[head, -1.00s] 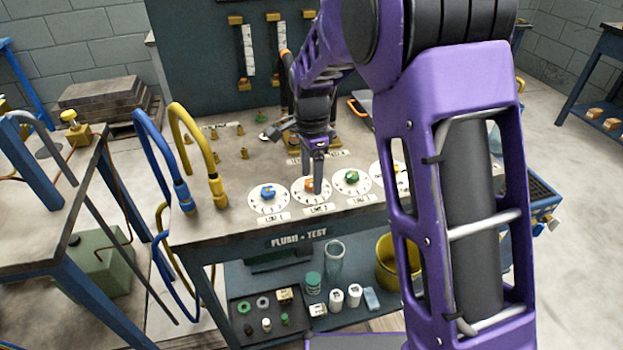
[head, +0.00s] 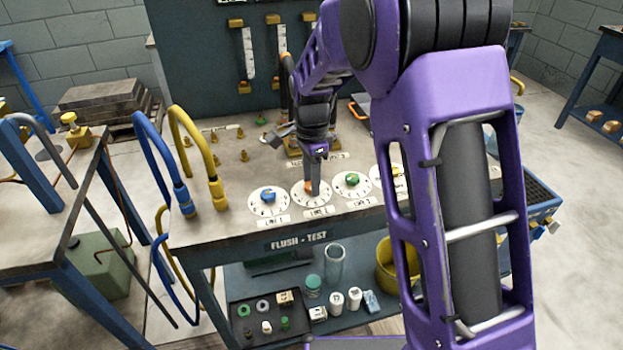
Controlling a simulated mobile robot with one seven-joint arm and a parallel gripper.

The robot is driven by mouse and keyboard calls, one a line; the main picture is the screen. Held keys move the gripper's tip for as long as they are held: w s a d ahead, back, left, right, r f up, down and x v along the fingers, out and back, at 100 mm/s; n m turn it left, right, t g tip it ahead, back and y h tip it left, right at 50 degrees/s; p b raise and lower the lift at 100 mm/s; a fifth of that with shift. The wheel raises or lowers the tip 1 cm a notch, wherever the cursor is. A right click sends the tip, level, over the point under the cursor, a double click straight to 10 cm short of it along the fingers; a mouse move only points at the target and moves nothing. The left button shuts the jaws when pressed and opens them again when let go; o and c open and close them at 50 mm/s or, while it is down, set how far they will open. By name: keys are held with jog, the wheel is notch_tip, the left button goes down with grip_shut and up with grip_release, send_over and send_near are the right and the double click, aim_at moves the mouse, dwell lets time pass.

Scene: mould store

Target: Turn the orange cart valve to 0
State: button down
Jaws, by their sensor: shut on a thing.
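The orange valve (head: 309,186) sits on a round white dial (head: 302,200) on the cart top (head: 230,228), second from the left in the row. My gripper (head: 314,186) points down from above and is shut on the orange valve. The fingers hide most of the valve, so its pointing direction cannot be told. The dial's numbers are too small to read.
A blue valve (head: 267,195) is close on the left and a green valve (head: 352,180) close on the right. A yellow valve (head: 396,170) is partly behind my arm. Blue (head: 150,140) and yellow hoses (head: 205,145) rise at the cart's left. A gauge panel (head: 200,60) stands behind.

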jog(key=n+p, duration=0.2)
jog(key=n, duration=0.3)
jog(key=shift+r+n, duration=0.1)
jog(key=shift+n, duration=0.2)
jog(key=n+p, duration=0.1)
jog(key=n, duration=0.4)
jog(key=n+p, duration=0.1)
jog(key=n, duration=0.4)
jog(key=shift+n, duration=0.4)
jog(key=n+p, duration=0.1)
jog(key=n, duration=0.4)
jog(key=shift+p, duration=0.4)
jog(key=shift+n, duration=0.4)
jog(key=shift+c, duration=2.3)
grip_release()
